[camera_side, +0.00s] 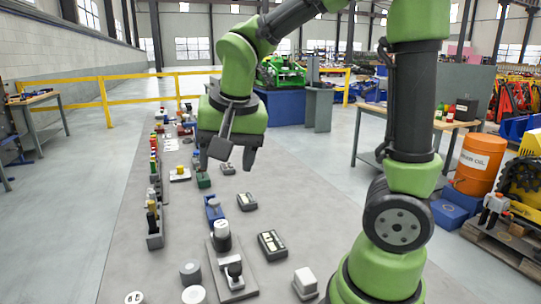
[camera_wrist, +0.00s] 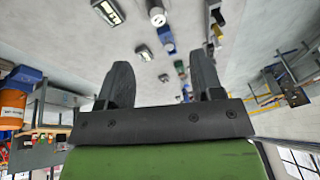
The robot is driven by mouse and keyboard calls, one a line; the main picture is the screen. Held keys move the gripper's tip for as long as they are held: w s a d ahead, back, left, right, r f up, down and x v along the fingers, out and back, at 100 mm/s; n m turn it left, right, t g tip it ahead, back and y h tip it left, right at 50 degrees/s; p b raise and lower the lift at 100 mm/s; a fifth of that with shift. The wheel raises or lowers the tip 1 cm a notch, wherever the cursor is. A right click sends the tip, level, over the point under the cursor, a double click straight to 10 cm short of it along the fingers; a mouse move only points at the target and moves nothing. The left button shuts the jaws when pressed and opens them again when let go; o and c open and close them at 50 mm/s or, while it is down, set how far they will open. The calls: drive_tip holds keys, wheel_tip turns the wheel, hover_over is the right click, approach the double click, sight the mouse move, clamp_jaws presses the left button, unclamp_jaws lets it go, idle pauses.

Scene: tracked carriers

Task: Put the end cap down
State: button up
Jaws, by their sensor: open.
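My gripper (camera_side: 228,160) hangs above the long grey work surface, with its fingers apart and nothing between them. I cannot tell for sure which piece is the end cap. A white-topped round piece (camera_side: 221,229) stands near a blue carrier (camera_side: 213,210) in the side view. A similar white round piece (camera_wrist: 157,17) and a blue piece (camera_wrist: 166,38) show in the wrist view. Grey round pieces (camera_side: 190,271) stand at the near left, apart from my gripper.
A grey plate with a fixture (camera_side: 235,270) lies near the front. Dark boxes with light tops (camera_side: 271,243) stand to its right. A narrow rack (camera_side: 155,225) with coloured parts runs along the left. A small green block (camera_side: 203,180) is below my gripper.

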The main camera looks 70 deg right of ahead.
drive_tip(key=s+a+r+n+t+y, duration=0.1)
drive_tip(key=s+a+r+n+t, duration=0.1)
drive_tip(key=s, duration=0.3)
drive_tip(key=s+a+r+n+t+y, duration=0.2)
drive_tip(key=s+a+n, duration=0.1)
drive_tip(key=s+n, duration=0.2)
drive_tip(key=shift+s+a+y, duration=0.2)
drive_tip(key=shift+s+y, duration=0.1)
drive_tip(key=shift+s, duration=0.2)
idle(0.3)
